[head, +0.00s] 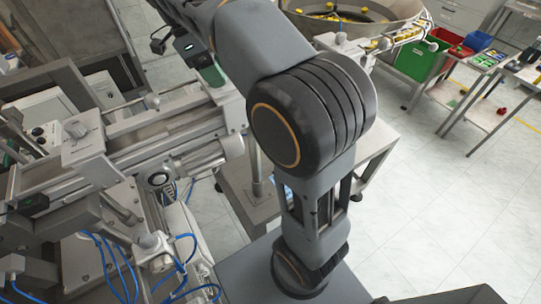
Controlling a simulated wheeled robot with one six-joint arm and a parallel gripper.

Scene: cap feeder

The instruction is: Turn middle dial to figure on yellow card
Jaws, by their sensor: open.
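No yellow card that I can make out shows in the head view. A light panel at the left edge carries a small dark round knob (38,131). A grey box with a raised grey knob (76,130) sits on the rail machine just right of it. I cannot tell whether either is the middle dial, and no figures are readable. My arm rises from the bottom centre, bends at a large dark joint and runs out at the top left. My gripper is not in view.
A conveyor rail (160,130) crosses the left side, with blue hoses (115,265) below it. A feeder bowl (350,22) with yellow caps stands at the top.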

